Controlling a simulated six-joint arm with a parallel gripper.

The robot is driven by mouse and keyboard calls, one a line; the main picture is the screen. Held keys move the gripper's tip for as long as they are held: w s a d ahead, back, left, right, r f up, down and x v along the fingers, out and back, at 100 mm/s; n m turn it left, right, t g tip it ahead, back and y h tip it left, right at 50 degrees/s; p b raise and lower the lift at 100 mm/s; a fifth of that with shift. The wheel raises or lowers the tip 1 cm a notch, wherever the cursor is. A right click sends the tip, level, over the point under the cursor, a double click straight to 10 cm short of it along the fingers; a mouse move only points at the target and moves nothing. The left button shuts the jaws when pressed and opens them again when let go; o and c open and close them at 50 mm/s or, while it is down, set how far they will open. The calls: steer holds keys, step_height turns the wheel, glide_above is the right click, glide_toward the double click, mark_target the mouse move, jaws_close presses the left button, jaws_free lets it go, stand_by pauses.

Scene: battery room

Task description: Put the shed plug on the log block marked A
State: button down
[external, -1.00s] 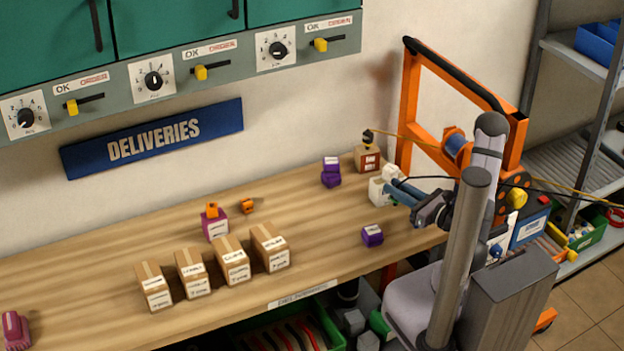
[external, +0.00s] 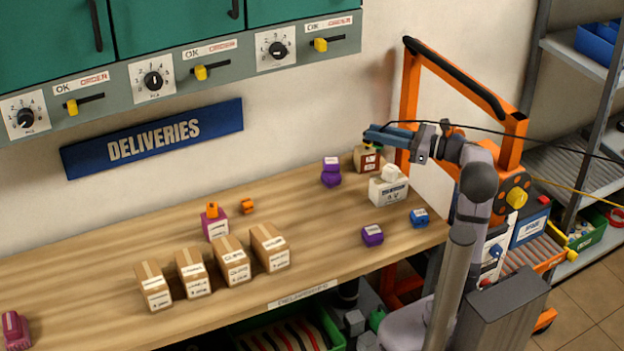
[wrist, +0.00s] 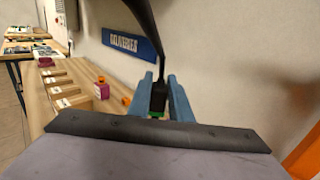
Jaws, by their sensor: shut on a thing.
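My gripper (external: 372,134) is shut on a black plug (wrist: 160,88) with a black cable; a bit of green shows under it in the wrist view. In the external view my fingers are at the brown block (external: 367,161), above or in front of its top; I cannot tell which. Something small and dark with a yellow bit sits at that block's top, partly hidden by my fingers. A white block (external: 386,193) with a white piece on top stands to its right. The block labels are too small to read, so I cannot tell which one is marked A.
A purple stack (external: 331,172), a purple block (external: 372,236) and a blue block (external: 419,218) stand nearby. Several cardboard boxes (external: 233,261) stand in a row at left. The orange frame (external: 409,95) rises behind my arm. The black cable trails right.

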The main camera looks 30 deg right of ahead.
steer(key=s+a+r+n+g+y+b, duration=0.2)
steer(key=a+b, duration=0.1)
steer(key=b, duration=0.3)
steer(key=m+t+h+b, duration=0.7)
steer(key=m+h+b, duration=0.55)
steer(key=b, duration=2.75)
glide_above(420, 212)
steer(key=shift+n+h, duration=0.95)
step_height(420, 212, down, 16)
steer(key=shift+r, duration=0.25)
steer(key=shift+s, duration=0.1)
steer(key=shift+f+b, duration=1.75)
steer(key=shift+f, duration=0.1)
